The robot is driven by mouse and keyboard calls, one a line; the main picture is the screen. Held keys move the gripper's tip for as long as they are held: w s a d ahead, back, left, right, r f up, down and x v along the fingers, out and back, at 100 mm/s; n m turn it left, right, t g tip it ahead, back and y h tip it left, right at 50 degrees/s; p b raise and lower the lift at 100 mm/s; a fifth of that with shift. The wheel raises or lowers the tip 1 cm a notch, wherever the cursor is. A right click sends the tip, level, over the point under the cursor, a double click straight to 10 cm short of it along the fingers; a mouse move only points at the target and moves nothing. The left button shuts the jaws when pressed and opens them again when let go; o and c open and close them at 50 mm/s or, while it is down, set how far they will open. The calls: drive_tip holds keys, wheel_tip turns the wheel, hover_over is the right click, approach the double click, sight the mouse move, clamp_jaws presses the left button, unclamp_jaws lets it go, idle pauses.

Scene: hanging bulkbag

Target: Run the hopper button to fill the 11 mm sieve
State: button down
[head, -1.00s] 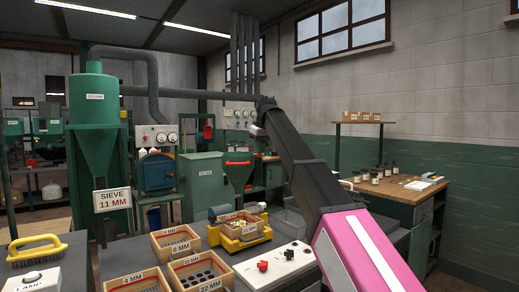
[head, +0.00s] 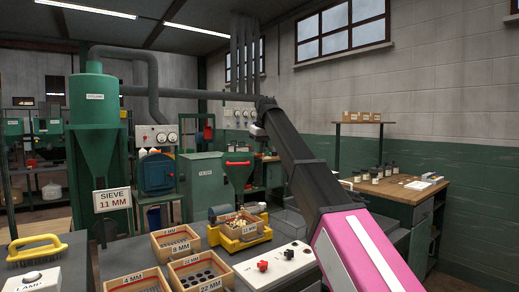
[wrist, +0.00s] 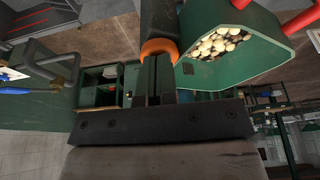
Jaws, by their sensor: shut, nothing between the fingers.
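The 11 mm sieve (head: 250,232) is a wooden tray on a yellow shaker, holding pale pieces. I cannot tell which part is the hopper button.
Other sieves, such as the 8 mm one (head: 176,244), stand at the front. A panel (head: 285,262) with red and black knobs is below my arm. A yellow brush (head: 38,250) lies left.

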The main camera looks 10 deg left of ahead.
drive_tip(key=shift+f, duration=0.3)
idle(0.6)
drive_tip(key=shift+w+a+r, duration=0.1)
drive_tip(key=shift+w+r, duration=0.05)
drive_tip(key=shift+r, duration=0.1)
wheel_tip(320, 180, up, 5)
drive_tip(key=shift+w+f, duration=0.1)
drive_tip(key=shift+f, duration=0.1)
drive_tip(key=v, duration=0.9)
drive_tip(key=shift+s+r, duration=0.25)
drive_tip(key=shift+s, duration=0.05)
